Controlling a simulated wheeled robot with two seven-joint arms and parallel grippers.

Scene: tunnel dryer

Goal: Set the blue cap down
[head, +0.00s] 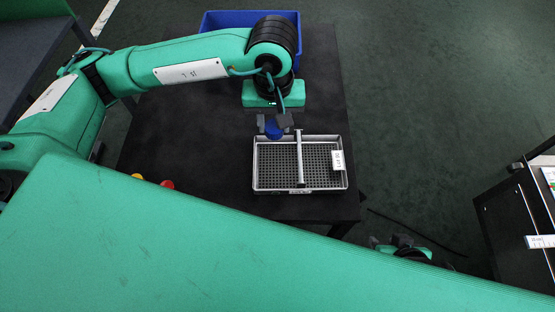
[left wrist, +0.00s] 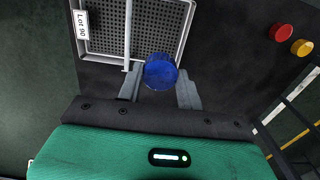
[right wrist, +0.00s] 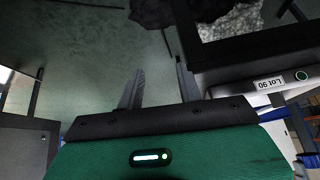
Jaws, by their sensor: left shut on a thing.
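The blue cap (head: 274,130) is between the fingers of my left gripper (head: 275,124), which is shut on it. In the head view it is at the far edge of the wire tray (head: 255,170), on the left compartment's side; I cannot tell its exact height. The left wrist view also shows the cap (left wrist: 160,71) between the fingertips, beside the tray's rim (left wrist: 186,30). A divider bar (head: 299,160) splits the tray, and both compartments look empty. My right gripper (right wrist: 158,85) is open and empty beside the dark table.
A blue crate (head: 220,20) stands at the back of the dark table (head: 210,150), behind my left arm. The tray carries a white label (head: 337,160). A dark unit (head: 520,210) stands at the right.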

